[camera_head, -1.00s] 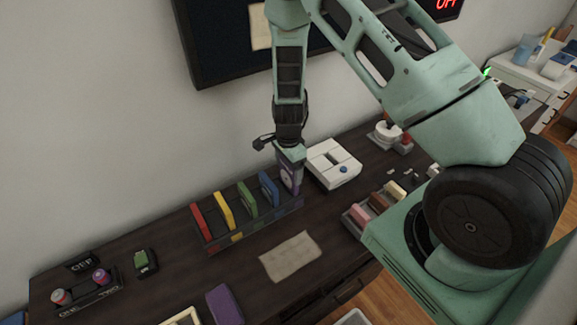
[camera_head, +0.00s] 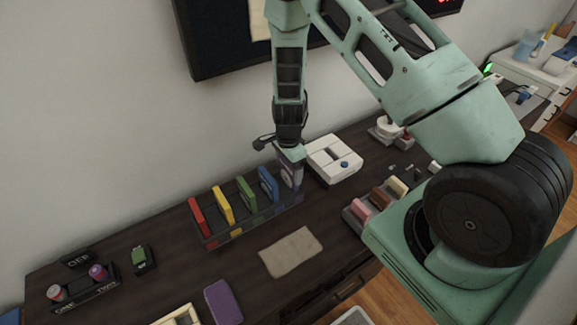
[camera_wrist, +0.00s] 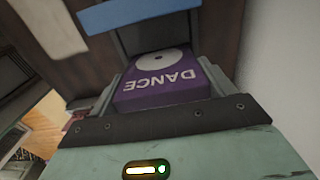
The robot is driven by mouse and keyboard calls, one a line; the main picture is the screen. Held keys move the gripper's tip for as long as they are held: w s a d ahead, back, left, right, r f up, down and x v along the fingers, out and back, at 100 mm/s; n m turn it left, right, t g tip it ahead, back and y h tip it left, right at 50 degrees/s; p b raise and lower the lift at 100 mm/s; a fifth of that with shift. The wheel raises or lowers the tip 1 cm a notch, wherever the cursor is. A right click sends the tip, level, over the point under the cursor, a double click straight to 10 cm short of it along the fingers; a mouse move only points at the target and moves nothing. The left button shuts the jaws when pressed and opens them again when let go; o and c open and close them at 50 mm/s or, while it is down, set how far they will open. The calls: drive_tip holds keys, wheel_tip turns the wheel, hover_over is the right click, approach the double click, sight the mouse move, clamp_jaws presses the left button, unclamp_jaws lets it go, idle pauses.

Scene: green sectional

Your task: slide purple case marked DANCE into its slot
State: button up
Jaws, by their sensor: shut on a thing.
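The purple case marked DANCE (camera_wrist: 163,82) fills the middle of the wrist view, its lettering upside down and a white disc above it. My gripper (camera_head: 291,170) is shut on this case at the right end of the rack (camera_head: 262,222). In the head view the case (camera_head: 291,180) is mostly hidden by the gripper, so I cannot tell how deep it sits. The rack holds red (camera_head: 197,216), yellow (camera_head: 223,205), green (camera_head: 246,194) and blue (camera_head: 268,185) cases upright, left of mine. The blue one's edge also shows in the wrist view (camera_wrist: 135,13).
A beige cloth (camera_head: 291,252) lies in front of the rack. A purple block (camera_head: 223,303) lies at the front. The wall is close behind.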

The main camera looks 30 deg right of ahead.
drive_tip(key=shift+f+b, duration=0.65)
drive_tip(key=shift+f, duration=0.3)
drive_tip(key=o, duration=0.9)
wheel_tip(320, 180, up, 18)
drive_tip(key=shift+f+b, duration=0.25)
drive_tip(key=shift+b, duration=0.45)
